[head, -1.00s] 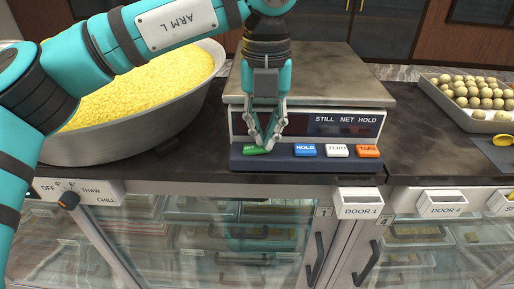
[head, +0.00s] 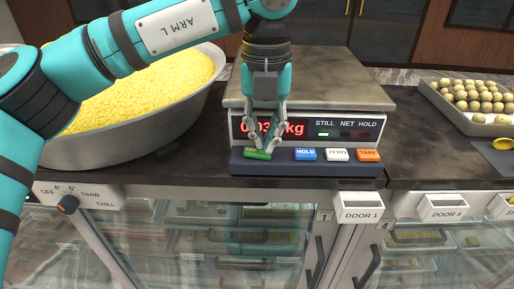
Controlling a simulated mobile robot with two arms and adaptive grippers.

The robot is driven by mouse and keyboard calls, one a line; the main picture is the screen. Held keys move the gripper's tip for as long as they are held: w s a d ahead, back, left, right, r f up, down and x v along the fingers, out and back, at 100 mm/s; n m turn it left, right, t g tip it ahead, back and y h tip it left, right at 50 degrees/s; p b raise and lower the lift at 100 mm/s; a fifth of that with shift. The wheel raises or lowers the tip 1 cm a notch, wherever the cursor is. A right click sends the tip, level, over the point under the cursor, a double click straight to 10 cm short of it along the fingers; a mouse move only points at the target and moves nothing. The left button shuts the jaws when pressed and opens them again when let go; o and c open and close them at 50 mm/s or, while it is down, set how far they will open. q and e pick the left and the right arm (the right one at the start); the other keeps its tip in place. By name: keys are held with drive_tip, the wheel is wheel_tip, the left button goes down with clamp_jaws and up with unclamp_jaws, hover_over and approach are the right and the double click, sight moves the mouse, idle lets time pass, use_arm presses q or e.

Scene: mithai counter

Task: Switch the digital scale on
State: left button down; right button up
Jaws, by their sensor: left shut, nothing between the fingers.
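The digital scale (head: 310,60) stands on the counter with a bare steel platform. Its display (head: 290,129) is lit with red digits ending in "kg", partly hidden by my fingers. A small light glows under "STILL". The green button (head: 257,154) is at the left of the button row, beside the blue HOLD (head: 305,154), white ZERO (head: 337,155) and orange TARE (head: 369,155) buttons. My left gripper (head: 262,147) points down, shut and empty, with its fingertips at the green button; I cannot tell whether they touch it. My right gripper is not in view.
A large metal bowl (head: 120,141) of yellow grains stands left of the scale. A tray (head: 470,121) of round sweets is at the right, with a yellow-topped item (head: 503,143) near it. Glass-fronted doors lie below the counter. Bare counter lies right of the scale.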

sight(265, 104)
use_arm(q)
drive_tip(key=shift+r+p, duration=1.8)
drive_tip(key=shift+r, duration=1.2)
drive_tip(key=shift+s+f, duration=0.1)
drive_tip(key=shift+s, duration=0.05)
